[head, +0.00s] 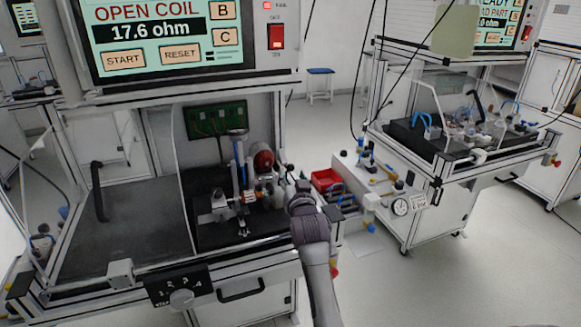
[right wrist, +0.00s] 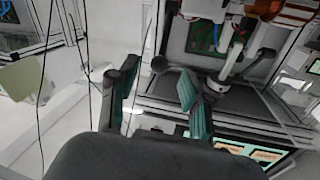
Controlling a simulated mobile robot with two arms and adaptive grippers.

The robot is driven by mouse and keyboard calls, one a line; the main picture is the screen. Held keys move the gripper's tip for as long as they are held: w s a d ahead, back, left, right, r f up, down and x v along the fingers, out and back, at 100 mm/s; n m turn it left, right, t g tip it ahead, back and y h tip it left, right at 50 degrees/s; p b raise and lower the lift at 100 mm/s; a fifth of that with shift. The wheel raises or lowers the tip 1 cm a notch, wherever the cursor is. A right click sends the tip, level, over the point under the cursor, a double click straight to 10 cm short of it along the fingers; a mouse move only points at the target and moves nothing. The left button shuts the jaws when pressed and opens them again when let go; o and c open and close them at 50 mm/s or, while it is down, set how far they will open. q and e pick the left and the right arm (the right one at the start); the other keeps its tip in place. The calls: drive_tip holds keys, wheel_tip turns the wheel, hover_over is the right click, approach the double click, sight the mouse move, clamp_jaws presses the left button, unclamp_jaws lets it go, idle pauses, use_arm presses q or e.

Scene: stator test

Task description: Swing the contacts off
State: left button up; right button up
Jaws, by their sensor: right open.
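The test fixture (head: 222,215) sits in the open bay of the near station. A metal post with a blue-grey top (head: 237,133) stands on it, with a small copper-coloured part (head: 248,196) low beside it. Whether the contacts touch that part is too small to tell. My right gripper (right wrist: 158,75) is open and empty, its teal-padded fingers apart. In the head view my right wrist (head: 308,215) is at the right front of the bay and largely hides the fingers. The fixture's upright parts (right wrist: 232,45) show beyond the fingers in the right wrist view. My left gripper is not in view.
The near station's screen (head: 160,35) reads OPEN COIL, 17.6 ohm. A clear guard panel and black handle (head: 98,190) stand left of the fixture. A red bin (head: 325,179) and second station (head: 450,145) are at right.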

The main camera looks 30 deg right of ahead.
sight(291, 170)
drive_tip(key=x, duration=0.4)
drive_tip(key=shift+w+d, duration=0.15)
drive_tip(key=shift+w, duration=0.25)
clamp_jaws()
